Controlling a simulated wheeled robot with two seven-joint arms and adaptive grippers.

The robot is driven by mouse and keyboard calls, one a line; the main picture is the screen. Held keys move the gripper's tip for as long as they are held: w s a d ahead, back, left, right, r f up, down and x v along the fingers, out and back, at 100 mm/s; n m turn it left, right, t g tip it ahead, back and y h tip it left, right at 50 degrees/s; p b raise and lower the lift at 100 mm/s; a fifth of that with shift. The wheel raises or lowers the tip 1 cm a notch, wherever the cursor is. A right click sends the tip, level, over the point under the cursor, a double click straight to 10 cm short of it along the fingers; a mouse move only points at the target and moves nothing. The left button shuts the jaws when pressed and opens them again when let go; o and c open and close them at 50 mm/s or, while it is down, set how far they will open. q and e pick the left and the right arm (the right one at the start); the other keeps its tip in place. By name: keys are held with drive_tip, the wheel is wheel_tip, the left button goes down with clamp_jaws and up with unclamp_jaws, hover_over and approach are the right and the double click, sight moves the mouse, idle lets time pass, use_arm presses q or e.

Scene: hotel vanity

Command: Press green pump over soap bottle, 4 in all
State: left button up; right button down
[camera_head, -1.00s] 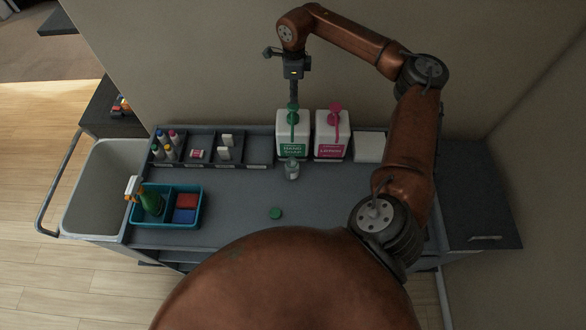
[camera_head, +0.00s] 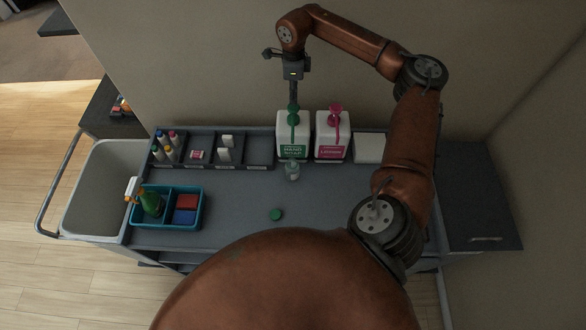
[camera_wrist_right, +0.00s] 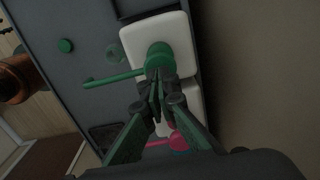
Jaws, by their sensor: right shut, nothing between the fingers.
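The hand soap dispenser (camera_head: 291,132) is a white block with a green label, at the back of the cart. Its green pump (camera_head: 293,118) has a spout pointing forward. A small clear soap bottle (camera_head: 292,171) stands in front of it, below the spout. My right gripper (camera_head: 293,100) points down at the pump top, shut with nothing between its fingers. In the right wrist view the shut fingertips (camera_wrist_right: 157,83) are at the green pump head (camera_wrist_right: 159,58); whether they touch is unclear. A round green cap (camera_head: 276,214) lies on the cart top. My left gripper is out of view.
A dispenser with a pink pump (camera_head: 335,123) stands close on the right, with a white block (camera_head: 368,148) beyond it. A divided tray (camera_head: 259,151) and a teal caddy (camera_head: 202,216) lie to the left.

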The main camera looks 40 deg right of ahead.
sight(294, 107)
drive_tip(key=shift+f, duration=0.15)
drive_tip(key=shift+f+b, duration=1.1)
drive_tip(key=shift+f, duration=0.95)
drive_tip(key=shift+r+p, duration=1.35)
drive_tip(key=shift+r, duration=0.85)
drive_tip(key=shift+f, duration=0.2)
